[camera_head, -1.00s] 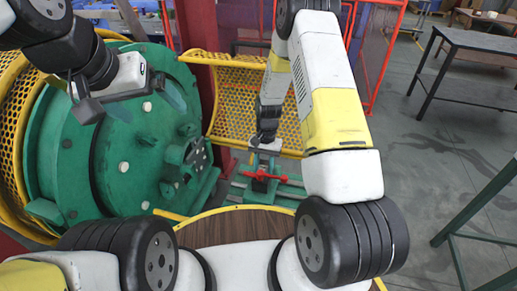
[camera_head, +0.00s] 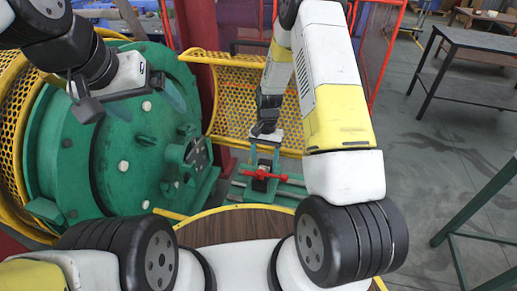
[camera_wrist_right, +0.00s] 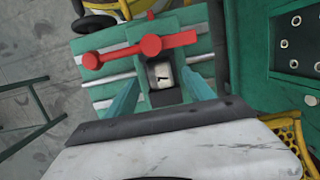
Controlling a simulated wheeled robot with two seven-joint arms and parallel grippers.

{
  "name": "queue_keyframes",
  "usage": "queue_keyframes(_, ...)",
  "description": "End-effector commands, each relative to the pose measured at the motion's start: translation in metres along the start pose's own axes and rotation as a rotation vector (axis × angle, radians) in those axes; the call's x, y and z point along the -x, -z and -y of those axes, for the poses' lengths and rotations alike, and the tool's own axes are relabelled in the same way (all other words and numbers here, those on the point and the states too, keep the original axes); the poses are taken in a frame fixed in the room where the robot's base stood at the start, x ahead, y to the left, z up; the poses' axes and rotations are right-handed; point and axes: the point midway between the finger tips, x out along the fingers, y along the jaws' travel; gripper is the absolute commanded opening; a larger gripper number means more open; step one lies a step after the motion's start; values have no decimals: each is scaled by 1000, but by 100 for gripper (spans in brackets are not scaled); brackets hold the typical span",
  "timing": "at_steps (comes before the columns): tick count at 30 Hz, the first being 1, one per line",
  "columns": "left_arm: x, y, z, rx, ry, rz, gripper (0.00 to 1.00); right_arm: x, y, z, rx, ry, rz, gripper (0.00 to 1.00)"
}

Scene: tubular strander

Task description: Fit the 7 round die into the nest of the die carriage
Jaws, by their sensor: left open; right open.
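The die carriage (camera_head: 262,183) is a green slide with a red T-shaped clamp handle, low in the middle of the head view. It also shows in the right wrist view (camera_wrist_right: 105,62). A small pale block marked 7, which looks like the 7 round die (camera_wrist_right: 163,77), sits in a dark recess beside the red bar. I cannot tell how fully it is seated. My right gripper (camera_head: 264,157) is above the carriage, its teal fingers apart on both sides of the block in the wrist view (camera_wrist_right: 164,88). My left gripper (camera_head: 122,98) is open in front of the green disc.
The large green strander disc (camera_head: 125,165) fills the left, with a yellow mesh guard (camera_head: 225,95) behind the carriage. A wooden round tabletop (camera_head: 235,226) with a yellow rim is close in front. A dark table (camera_head: 480,45) stands back right over open floor.

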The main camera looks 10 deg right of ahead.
Motion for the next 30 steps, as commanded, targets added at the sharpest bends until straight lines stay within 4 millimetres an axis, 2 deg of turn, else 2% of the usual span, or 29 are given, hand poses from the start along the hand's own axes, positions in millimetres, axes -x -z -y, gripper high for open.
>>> queue_keyframes(3,0,0,0,0,0,0,93,21,1,0,0,2,-3,62)
queue_keyframes(7,0,0,0,0,0,0,93,35,0,1,0,1,-2,62)
queue_keyframes(25,0,0,0,0,0,0,93,43,0,0,2,4,-5,62)
queue_keyframes(28,0,0,0,0,0,0,93,63,-3,0,14,19,-25,62)
queue_keyframes(30,0,0,0,0,0,0,93,87,-7,-1,33,39,-52,62)
